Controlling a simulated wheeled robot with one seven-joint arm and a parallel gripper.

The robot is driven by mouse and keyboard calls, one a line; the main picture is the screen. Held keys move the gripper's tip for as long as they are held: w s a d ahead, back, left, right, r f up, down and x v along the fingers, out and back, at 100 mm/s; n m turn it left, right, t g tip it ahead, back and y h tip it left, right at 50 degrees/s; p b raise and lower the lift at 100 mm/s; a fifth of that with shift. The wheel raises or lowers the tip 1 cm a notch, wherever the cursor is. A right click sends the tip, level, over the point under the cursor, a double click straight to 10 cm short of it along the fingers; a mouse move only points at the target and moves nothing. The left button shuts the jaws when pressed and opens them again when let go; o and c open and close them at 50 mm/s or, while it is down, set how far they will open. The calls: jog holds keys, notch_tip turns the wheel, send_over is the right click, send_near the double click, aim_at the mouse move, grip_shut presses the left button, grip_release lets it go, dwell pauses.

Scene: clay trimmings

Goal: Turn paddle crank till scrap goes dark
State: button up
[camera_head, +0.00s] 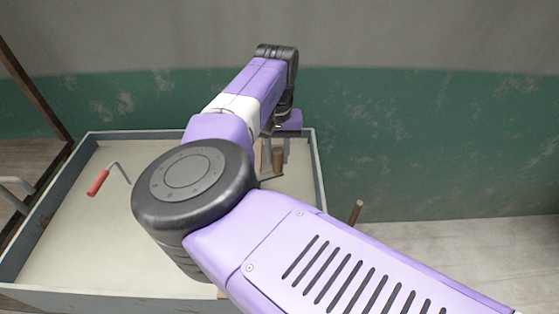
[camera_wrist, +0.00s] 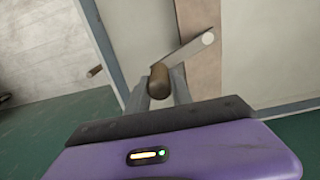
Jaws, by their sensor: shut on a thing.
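The crank shows in the wrist view as a flat grey arm (camera_wrist: 184,49) with a round pale end (camera_wrist: 208,38) and a brown cylindrical handle (camera_wrist: 159,80). My gripper (camera_wrist: 158,88) is shut on this handle, one finger on each side. In the head view the brown handle (camera_head: 278,160) shows just below my gripper (camera_head: 272,150), near the right end of a wide tub (camera_head: 317,160). My arm hides the middle of the tub. No paddle shows. The tub's inside looks pale and even; I cannot pick out separate scrap.
A bent rod with a red grip (camera_head: 98,183) lies at the tub's left. A brown peg (camera_head: 356,211) stands out beyond the tub's right wall. A green and grey wall (camera_head: 430,130) stands behind. Pale floor is open at right.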

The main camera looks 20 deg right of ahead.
jog(key=shift+w+a, duration=0.15)
jog(key=shift+w, duration=0.1)
jog(key=shift+w+a+b, duration=0.25)
jog(key=shift+w, duration=0.7)
jog(key=shift+w+a+b, duration=0.2)
jog(key=shift+w+b, duration=0.05)
jog(key=shift+w, duration=0.65)
jog(key=shift+a, duration=0.1)
jog(key=shift+w+a+f+b, duration=0.1)
jog(key=shift+w+a+b, duration=0.3)
jog(key=shift+w, duration=0.15)
jog(key=shift+w+a+f+b, duration=0.1)
jog(key=shift+w+a+b, duration=0.25)
jog(key=shift+w, duration=0.2)
jog(key=shift+w+a+r, duration=0.15)
jog(key=shift+w+a, duration=0.15)
jog(key=shift+w, duration=0.15)
jog(key=shift+w, duration=0.1)
